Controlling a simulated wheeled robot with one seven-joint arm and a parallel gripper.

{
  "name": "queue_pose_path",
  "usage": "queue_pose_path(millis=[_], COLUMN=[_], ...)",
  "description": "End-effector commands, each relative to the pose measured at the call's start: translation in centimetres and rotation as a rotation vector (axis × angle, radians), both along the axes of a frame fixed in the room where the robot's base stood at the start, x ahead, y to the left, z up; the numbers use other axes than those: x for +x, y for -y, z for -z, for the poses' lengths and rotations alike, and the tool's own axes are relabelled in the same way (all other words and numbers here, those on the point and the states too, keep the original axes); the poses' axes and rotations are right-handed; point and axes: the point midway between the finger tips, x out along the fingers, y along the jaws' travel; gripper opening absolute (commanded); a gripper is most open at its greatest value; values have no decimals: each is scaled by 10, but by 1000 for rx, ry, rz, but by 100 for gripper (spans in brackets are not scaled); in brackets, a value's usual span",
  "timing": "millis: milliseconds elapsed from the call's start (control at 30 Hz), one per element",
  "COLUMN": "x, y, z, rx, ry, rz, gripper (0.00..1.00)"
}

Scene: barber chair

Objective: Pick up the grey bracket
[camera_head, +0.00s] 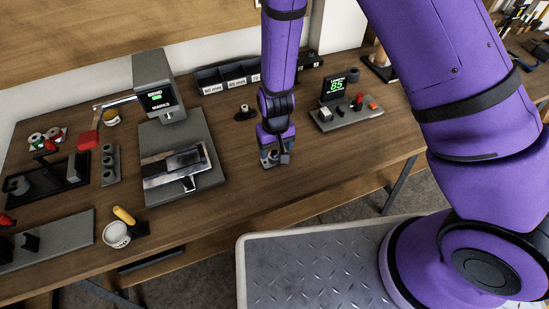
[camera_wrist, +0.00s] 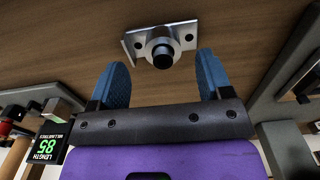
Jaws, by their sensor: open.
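The grey bracket (camera_wrist: 187,38) lies on the wooden table in the wrist view. It has a flat metal plate with holes and a short round boss with a dark centre. My gripper (camera_wrist: 162,75) is open, with its two blue fingers apart. The bracket sits just beyond the fingertips, roughly centred between them, and nothing is held. In the head view my gripper (camera_head: 271,160) is low over the table, and it largely hides the bracket there.
A grey press (camera_head: 186,135) with a screen stands to the left on the workbench (camera_head: 240,195). A length display unit (camera_head: 340,90) reading 85 stands to the right. A dark flanged part (camera_head: 245,112) and labelled bins (camera_head: 228,78) are behind. Bare wood lies in front.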

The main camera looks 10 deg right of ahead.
Motion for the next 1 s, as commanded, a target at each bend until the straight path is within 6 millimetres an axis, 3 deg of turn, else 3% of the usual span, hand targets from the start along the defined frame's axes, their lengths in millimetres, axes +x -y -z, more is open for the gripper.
queue_pose_path(millis=[233, 567, 800, 1000], x=[0, 0, 0, 0], y=[-2, -3, -3, -3], z=[29, 34, 34, 33], rx=[-1, 0, 0, 0], ry=[-2, 0, 0, 0], rz=[2, 1, 1, 1], gripper=[72, 72, 17, 15])
